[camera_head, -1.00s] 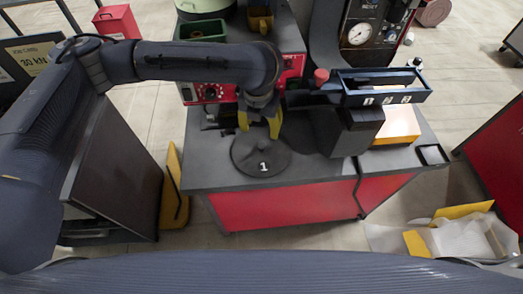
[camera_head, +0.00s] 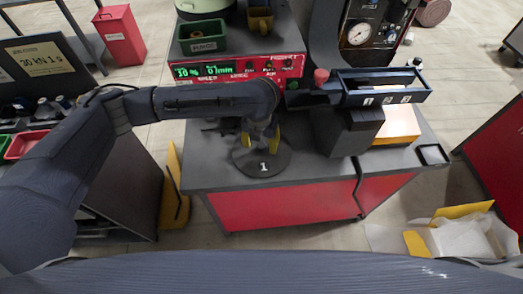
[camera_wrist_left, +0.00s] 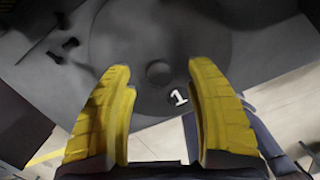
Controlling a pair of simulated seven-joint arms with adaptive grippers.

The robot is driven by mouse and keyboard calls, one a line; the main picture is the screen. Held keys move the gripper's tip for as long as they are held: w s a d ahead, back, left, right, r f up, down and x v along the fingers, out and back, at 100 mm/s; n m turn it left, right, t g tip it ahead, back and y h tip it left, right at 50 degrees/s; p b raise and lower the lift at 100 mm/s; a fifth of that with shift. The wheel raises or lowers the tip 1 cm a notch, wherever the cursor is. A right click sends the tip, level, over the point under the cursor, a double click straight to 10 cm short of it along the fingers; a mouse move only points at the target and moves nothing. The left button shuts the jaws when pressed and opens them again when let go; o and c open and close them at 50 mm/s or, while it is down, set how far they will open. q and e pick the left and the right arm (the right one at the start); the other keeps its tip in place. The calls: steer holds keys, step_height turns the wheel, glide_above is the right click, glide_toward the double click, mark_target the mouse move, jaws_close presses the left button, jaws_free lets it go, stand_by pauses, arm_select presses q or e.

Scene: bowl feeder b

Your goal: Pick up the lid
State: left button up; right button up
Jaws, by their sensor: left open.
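The lid (camera_head: 267,165) is a dark grey round disc marked with a white "1", lying flat on the grey-topped table. In the left wrist view the lid (camera_wrist_left: 205,65) shows a small round knob (camera_wrist_left: 159,73) at its middle. My left gripper (camera_head: 260,140) is open, with its yellow fingers pointing down just above the lid. In the left wrist view my left gripper (camera_wrist_left: 163,85) has the knob between and beyond its fingertips, with nothing held. I cannot tell the exact height of the fingertips above the knob. My right gripper is not in view.
A control box with a red front (camera_head: 237,69) stands behind the lid, with a green bin (camera_head: 202,38) on top. A dark chute and a three-slot tray (camera_head: 380,98) stand right of the lid. Small dark parts (camera_wrist_left: 62,45) lie left of the lid in the wrist view.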

arm_select(q)
steer(key=shift+w+f, duration=0.15)
steer(key=shift+f, duration=1.15)
steer(key=shift+o, duration=0.2)
jaws_close()
